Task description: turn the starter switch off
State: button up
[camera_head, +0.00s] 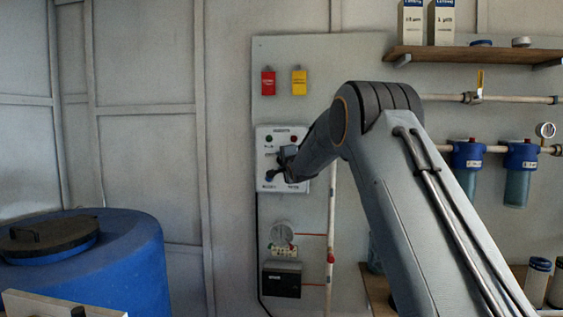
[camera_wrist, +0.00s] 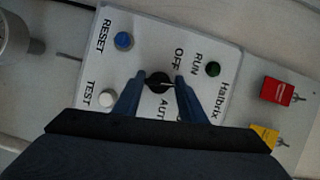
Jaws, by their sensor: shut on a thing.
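The starter box (camera_head: 263,137) is a pale panel on the wall, and my gripper (camera_head: 286,158) is at its face in the head view. In the wrist view the box (camera_wrist: 222,38) carries the words RESET, TEST, OFF, RUN and a partly hidden AUTO. The starter switch (camera_wrist: 156,78) is a black round knob with a pale pointer mark, between OFF and AUTO. The mark seems to point right, between the two words; its exact setting is hard to tell. The two blue fingers of my gripper (camera_wrist: 158,88) are shut on the knob, one on each side.
Red (camera_head: 268,82) and yellow (camera_head: 299,82) tags hang above the box. A blue barrel (camera_head: 130,265) stands at left; pipes and filters are at right.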

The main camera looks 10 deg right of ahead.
jog(key=shift+n+g+h, duration=0.3)
jog(key=shift+n+g, duration=0.5)
jog(key=shift+n, duration=1)
jog(key=o, duration=1.1)
jog(key=shift+c, duration=0.2)
jog(key=shift+s+r, duration=0.1)
jog(key=shift+s, duration=0.05)
jog(key=s+r+b, duration=0.1)
jog(key=s+b, duration=0.1)
jog(key=s, duration=0.5)
jog(key=shift+s+r, duration=0.2)
